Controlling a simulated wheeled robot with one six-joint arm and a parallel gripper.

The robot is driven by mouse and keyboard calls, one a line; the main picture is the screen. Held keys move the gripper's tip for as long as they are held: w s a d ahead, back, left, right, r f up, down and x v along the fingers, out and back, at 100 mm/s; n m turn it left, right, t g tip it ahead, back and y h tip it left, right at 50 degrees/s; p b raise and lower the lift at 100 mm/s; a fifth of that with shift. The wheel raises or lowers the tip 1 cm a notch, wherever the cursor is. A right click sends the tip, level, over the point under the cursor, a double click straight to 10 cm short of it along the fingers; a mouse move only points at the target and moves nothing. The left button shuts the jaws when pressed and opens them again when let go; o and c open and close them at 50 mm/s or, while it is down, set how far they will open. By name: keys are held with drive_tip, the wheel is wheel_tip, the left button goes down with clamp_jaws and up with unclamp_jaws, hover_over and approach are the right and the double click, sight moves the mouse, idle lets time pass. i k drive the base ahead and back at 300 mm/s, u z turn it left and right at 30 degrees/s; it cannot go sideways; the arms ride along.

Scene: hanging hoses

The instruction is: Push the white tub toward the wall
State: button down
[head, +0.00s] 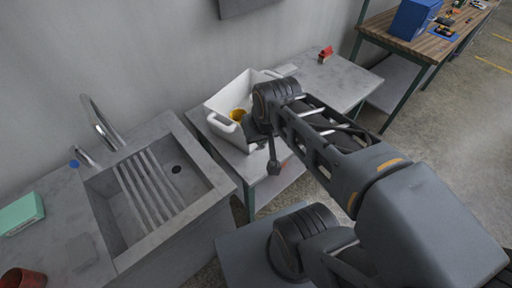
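The white tub (231,94) stands on the grey table (325,83), close to the wall. It is open at the top, has a handle at each end, and a yellow round thing (238,114) shows inside it. My gripper (272,162) is at the tub's near side, the side away from the wall. My wrist and gripper hide part of the tub's near right side. I cannot tell whether they touch the tub. The fingers are small and dark, so their opening does not show clearly.
A grey sink (150,195) with a tap (100,122) is left of the table. A red thing (325,54) sits on the table's far right part. A wooden workbench (425,35) with a blue box (413,17) is farther right. The floor (450,95) at right is clear.

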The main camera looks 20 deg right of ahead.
sight(236, 95)
drive_tip(key=z, duration=1.75)
drive_tip(key=k, duration=0.75)
drive_tip(key=u, duration=1.5)
